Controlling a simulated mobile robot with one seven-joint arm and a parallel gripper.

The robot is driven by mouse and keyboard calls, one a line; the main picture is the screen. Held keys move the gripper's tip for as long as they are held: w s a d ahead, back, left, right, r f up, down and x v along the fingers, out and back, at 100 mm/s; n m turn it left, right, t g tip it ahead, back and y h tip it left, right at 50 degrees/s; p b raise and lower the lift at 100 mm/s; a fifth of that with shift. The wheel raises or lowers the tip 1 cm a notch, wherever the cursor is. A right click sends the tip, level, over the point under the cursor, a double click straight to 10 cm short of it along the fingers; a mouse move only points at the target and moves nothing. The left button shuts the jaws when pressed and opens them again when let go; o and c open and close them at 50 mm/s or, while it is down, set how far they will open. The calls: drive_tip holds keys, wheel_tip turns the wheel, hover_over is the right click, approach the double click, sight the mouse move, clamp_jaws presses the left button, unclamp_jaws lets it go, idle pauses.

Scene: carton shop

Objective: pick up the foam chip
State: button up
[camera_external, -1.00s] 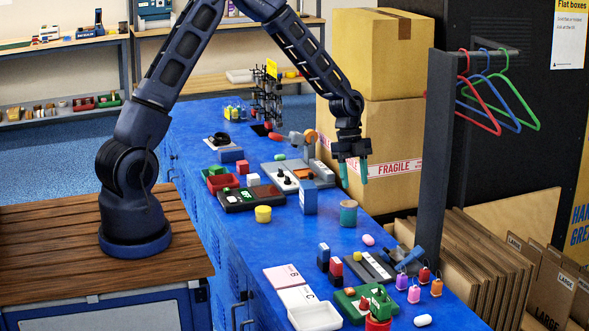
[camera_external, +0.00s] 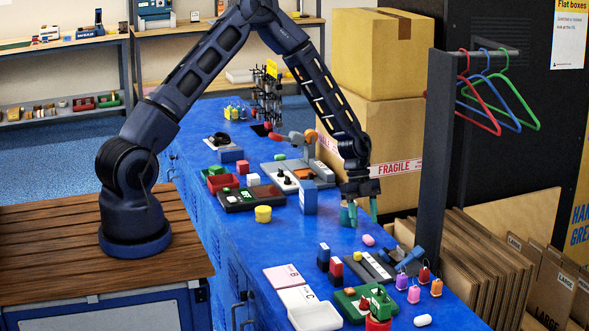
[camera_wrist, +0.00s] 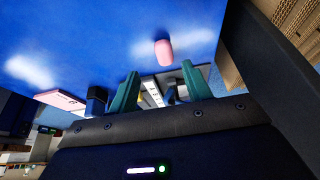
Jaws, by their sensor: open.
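A small pink rounded piece (camera_external: 368,240), which looks like a foam chip, lies on the blue bench top. It also shows in the wrist view, where the pink piece (camera_wrist: 163,52) is just beyond the fingertips, slightly right of the middle.
A blue box (camera_external: 308,197) stands to the left. A dark tray (camera_external: 370,268), red-and-black blocks (camera_external: 336,270) and small coloured tags (camera_external: 414,294) are nearer the front. Cartons (camera_external: 376,140) stand behind the bench.

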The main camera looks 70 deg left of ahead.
sight(368, 237)
drive_tip(key=shift+w+x, duration=0.2)
drive_tip(key=shift+x, duration=1.1)
drive_tip(key=shift+w+x, duration=0.2)
drive_tip(key=shift+x, duration=1.05)
clamp_jaws()
